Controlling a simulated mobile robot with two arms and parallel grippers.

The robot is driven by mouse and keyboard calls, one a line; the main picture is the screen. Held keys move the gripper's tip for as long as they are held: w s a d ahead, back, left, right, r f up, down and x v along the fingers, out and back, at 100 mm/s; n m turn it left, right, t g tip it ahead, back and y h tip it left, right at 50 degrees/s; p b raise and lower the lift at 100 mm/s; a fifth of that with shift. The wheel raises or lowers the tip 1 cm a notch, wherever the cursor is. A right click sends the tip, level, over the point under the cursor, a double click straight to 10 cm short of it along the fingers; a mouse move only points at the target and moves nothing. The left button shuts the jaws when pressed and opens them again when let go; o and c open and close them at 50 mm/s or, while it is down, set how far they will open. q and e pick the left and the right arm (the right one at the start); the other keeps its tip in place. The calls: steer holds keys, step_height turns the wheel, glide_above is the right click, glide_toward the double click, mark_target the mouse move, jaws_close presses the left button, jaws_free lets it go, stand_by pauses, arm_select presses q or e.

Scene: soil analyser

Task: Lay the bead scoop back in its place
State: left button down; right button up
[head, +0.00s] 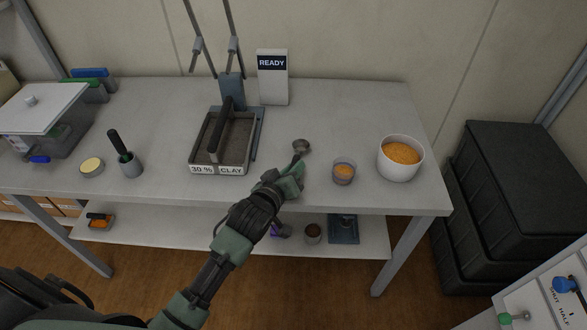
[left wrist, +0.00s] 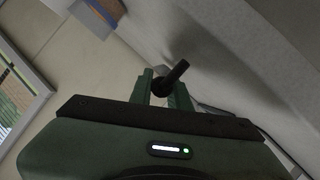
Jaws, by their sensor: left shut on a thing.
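In the left wrist view the dark handle (left wrist: 176,74) sticks up from between the green fingers (left wrist: 166,90). The fingers hide part of the handle in the head view. A white bowl (head: 386,166) of orange beads (head: 402,153) stands to the right. A small clear cup (head: 343,179) with orange beads stands between the scoop and the bowl. My right gripper is not seen.
A tray (head: 194,140) labelled "30 % CLAY" stands left of the scoop. A "READY" sign (head: 273,85) stands behind. The bench (head: 340,110) is bare behind the cup. Black crates (head: 520,170) stand right.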

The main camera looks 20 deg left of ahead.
arm_select(q)
steer(key=shift+f+b, duration=0.3)
steer(key=shift+f, duration=0.25)
steer(key=c, duration=1.3)
jaws_free()
steer(key=shift+o, duration=0.2)
steer(key=v, duration=0.7)
steer(key=shift+s+r, duration=0.15)
steer(key=shift+s, duration=0.25)
